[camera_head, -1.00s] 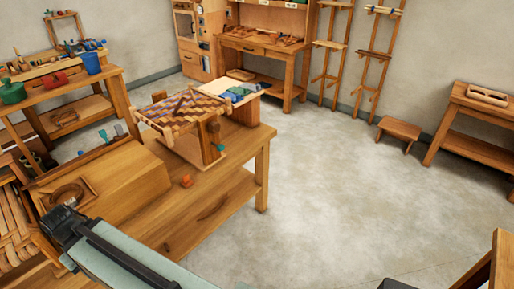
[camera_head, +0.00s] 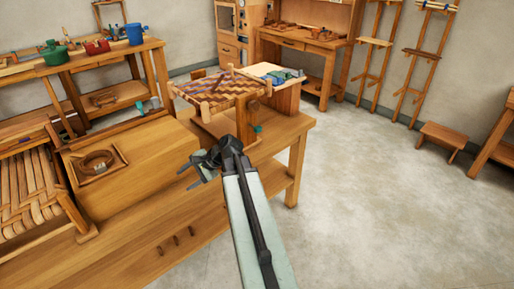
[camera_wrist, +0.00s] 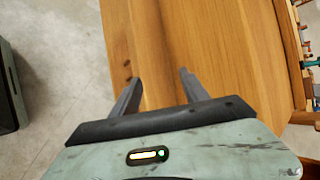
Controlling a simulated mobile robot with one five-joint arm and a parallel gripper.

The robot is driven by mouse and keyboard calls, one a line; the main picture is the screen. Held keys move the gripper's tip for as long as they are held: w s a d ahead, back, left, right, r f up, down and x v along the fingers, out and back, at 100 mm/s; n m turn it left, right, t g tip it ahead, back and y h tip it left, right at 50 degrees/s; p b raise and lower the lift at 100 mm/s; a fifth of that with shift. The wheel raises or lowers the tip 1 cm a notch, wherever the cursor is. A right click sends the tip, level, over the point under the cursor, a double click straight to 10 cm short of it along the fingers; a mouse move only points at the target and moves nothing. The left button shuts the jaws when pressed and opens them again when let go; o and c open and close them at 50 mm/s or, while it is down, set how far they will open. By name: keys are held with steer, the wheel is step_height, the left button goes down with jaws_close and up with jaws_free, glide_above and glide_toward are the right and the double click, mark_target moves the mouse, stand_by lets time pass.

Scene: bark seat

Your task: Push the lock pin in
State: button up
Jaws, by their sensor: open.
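A small woven seat (camera_head: 222,92) stands on a wooden stand on the workbench. A small teal piece (camera_head: 257,128) sticks out beside the stand's dark post (camera_head: 252,105); I cannot tell for sure that it is the lock pin. My gripper (camera_head: 192,175) is open and empty above the bench, in front and to the left of the stand. My arm covers part of the bench beside it. In the wrist view my two fingers (camera_wrist: 158,82) are apart over bare bench wood, with nothing between them.
The workbench (camera_head: 170,215) carries a wooden box top with a coiled strip in a tray (camera_head: 97,163) at left. A low stool (camera_head: 444,138) is at right. The floor (camera_head: 365,205) is clear.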

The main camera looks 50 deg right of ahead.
steer(key=s+d+m+t+h+b, duration=0.2)
steer(key=d+m+t+b, duration=0.6)
steer(key=d, duration=1.1)
steer(key=m+t+h, duration=0.2)
steer(key=m+h, duration=0.3)
steer(key=m, duration=0.7)
glide_toward(260, 130)
steer(key=w, duration=0.9)
steer(key=shift+w+d+f, duration=0.15)
steer(key=shift+w+d, duration=0.2)
steer(key=shift+w, duration=0.05)
jaws_close()
